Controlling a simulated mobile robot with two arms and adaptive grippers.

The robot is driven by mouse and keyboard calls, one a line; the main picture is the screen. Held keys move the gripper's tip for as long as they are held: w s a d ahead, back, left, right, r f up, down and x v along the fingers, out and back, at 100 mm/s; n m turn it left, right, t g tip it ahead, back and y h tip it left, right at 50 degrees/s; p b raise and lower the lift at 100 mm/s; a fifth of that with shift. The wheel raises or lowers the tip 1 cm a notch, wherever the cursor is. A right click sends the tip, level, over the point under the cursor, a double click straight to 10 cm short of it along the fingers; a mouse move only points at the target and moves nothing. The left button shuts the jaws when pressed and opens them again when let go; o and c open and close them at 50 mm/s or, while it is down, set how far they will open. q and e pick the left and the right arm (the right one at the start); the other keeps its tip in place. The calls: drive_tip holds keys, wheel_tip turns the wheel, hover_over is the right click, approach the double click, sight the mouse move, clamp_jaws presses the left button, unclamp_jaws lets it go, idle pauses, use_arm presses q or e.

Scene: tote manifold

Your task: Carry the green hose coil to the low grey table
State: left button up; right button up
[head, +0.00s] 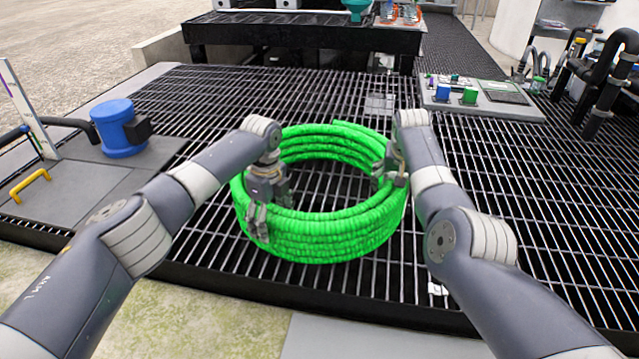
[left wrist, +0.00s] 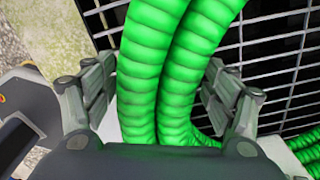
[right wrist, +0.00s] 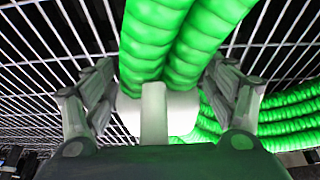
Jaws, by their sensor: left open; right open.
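The green hose coil (head: 330,240) lies flat on the dark metal grating in the middle of the head view. My left gripper (head: 262,215) is at the coil's left side, its fingers open on either side of the hose. In the left wrist view the green hose (left wrist: 165,70) runs between the open fingers. My right gripper (head: 390,170) is at the coil's right side. In the right wrist view the hose (right wrist: 170,45) passes between its open fingers. A low dark table (head: 300,38) stands at the back; I cannot tell if it is the low grey table.
A blue motor-like unit (head: 120,128) sits on a grey plate at left, with a yellow handle (head: 30,185). A grey panel (head: 490,100) with blue and green blocks lies at back right. Black pipes (head: 605,85) stand at far right. Grating around the coil is clear.

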use_arm(q)
drive_tip(key=shift+f, duration=0.1)
clamp_jaws()
use_arm(e)
clamp_jaws()
use_arm(q)
drive_tip(key=shift+r, duration=0.2)
use_arm(e)
drive_tip(key=shift+w+r, duration=0.1)
drive_tip(key=shift+r, duration=0.1)
